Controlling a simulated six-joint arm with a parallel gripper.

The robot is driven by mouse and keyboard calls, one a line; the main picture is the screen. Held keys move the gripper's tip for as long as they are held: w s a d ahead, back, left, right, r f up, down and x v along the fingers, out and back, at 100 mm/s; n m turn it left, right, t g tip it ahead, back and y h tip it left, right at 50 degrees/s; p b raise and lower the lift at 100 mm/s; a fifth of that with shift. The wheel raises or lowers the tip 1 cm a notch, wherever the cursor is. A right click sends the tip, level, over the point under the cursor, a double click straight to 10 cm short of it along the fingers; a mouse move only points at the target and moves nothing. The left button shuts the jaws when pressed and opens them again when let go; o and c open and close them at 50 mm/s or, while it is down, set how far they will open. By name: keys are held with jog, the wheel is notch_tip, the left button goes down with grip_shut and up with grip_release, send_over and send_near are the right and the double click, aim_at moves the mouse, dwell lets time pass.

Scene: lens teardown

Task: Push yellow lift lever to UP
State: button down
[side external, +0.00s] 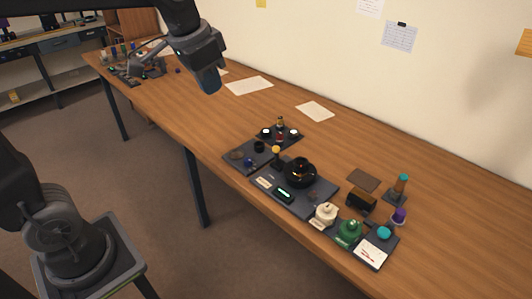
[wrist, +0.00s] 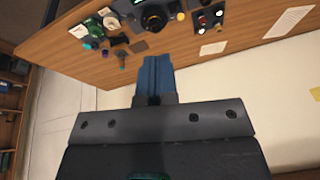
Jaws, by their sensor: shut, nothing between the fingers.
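The yellow lift lever (side external: 276,150) is a short dark stick with a round yellow knob, standing at the back left of the dark central device (side external: 316,200). In the wrist view the yellow knob (wrist: 181,16) is small, near the top edge. Which position the lever is in, and any UP mark, is too small to tell. My gripper (side external: 209,84) is shut and empty. It hangs in the air above the table, well up and left of the lever, touching nothing. In the wrist view its blue fingers (wrist: 154,68) are together.
A round black part (side external: 300,172) stands close beside the lever. A dark tray (side external: 248,157) with small knobs lies left of it. Papers lie on bare wood behind.

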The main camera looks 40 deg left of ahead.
aim_at(276, 154)
jog(key=s+a+f+t, duration=0.1)
jog(key=s+f+t, duration=0.15)
jog(key=f, duration=0.35)
jog(key=w+a+f+m+t, duration=0.3)
jog(key=w+f+m, duration=0.2)
jog(key=f, duration=0.2)
jog(key=w+a+f+m+t, duration=0.3)
jog(key=w+f+m, duration=0.25)
jog(key=f, duration=0.25)
notch_tip(276, 154, down, 8)
jog(key=s+f+m+t+h, duration=0.1)
jog(key=s+m+t+h, duration=0.1)
jog(key=m+t+h, duration=0.4)
jog(key=w, duration=0.4)
jog(key=w+d+m+g+y, duration=0.1)
jog(key=w, duration=0.3)
jog(key=w+d+y, duration=0.1)
jog(key=w, duration=0.4)
jog(key=shift+w+d+f+g, duration=0.1)
jog(key=shift+d+f+g, duration=0.15)
jog(key=shift+f, duration=0.05)
jog(key=shift+r, duration=0.1)
